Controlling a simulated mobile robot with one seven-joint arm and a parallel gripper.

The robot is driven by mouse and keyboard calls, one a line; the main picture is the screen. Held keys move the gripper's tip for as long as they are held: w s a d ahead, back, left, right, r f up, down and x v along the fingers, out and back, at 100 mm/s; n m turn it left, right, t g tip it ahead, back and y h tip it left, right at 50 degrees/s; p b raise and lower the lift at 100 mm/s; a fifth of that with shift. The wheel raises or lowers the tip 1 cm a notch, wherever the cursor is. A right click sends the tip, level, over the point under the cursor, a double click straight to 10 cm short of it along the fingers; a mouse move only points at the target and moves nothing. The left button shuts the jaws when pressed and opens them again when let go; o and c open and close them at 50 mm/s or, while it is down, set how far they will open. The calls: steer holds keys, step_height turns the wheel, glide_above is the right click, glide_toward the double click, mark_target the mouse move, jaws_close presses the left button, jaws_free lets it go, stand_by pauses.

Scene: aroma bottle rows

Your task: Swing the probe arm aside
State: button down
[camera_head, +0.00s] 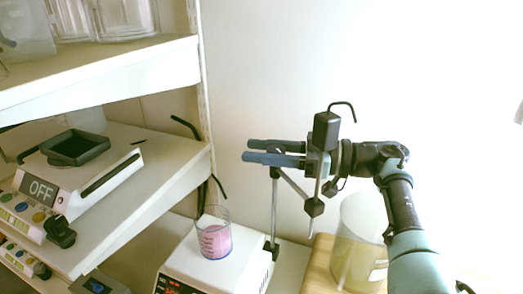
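The probe stand's upright rod (274,215) rises at the right rear of a white stirrer plate (215,262). Its probe arm (294,187) slopes down to the right to a dark block (314,207). A thin probe hangs at that block, right of the beaker and clear of it. The beaker (215,241) of pink liquid stands on the plate. My gripper (249,151) points left above the stand; its two blue-grey fingers are apart with nothing seen between them. The fingers hide the rod's top; I cannot tell whether they touch it.
A shelf (160,185) at left holds a device marked OFF (42,189) with a black tray (76,147). A higher shelf (120,75) holds clear containers. A large beaker (358,245) of yellowish liquid stands at right on a wooden board (318,268), close to my arm.

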steer(key=c, duration=0.7)
jaws_free()
steer(key=shift+w+r, duration=0.1)
steer(key=shift+r, duration=0.15)
steer(key=shift+c, duration=0.2)
steer(key=shift+o, duration=1.3)
steer(key=shift+f, duration=0.15)
step_height(320, 180, up, 10)
steer(key=shift+p, duration=0.4)
